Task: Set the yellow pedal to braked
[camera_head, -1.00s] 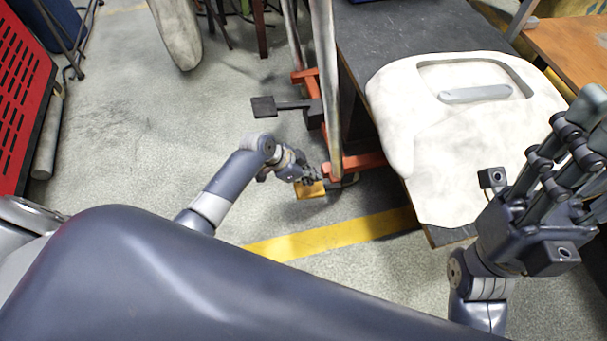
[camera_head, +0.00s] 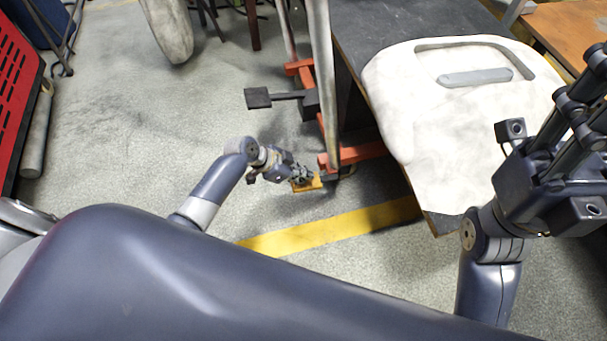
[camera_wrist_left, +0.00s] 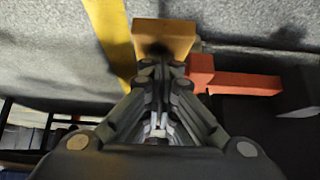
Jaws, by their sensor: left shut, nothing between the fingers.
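The yellow pedal (camera_head: 308,184) is a small flat plate beside the red foot of a metal frame, low over the floor. It also shows at the top of the left wrist view (camera_wrist_left: 165,35). My left gripper (camera_head: 306,176) is shut and empty. Its fingertips are at the pedal's near edge in the left wrist view (camera_wrist_left: 162,66), with a dark shadow on the pedal just beyond them. I cannot tell whether they touch it. The pedal's tilt is hard to judge. My right gripper (camera_head: 580,115) is raised at the right, far from the pedal, its tips partly cut off.
The red frame foot (camera_head: 358,155) and an upright metal post (camera_head: 324,80) stand right beside my left gripper. A black pedal (camera_head: 258,98) sticks out farther back. A dark table (camera_head: 380,25) bears a large white panel (camera_head: 430,120).

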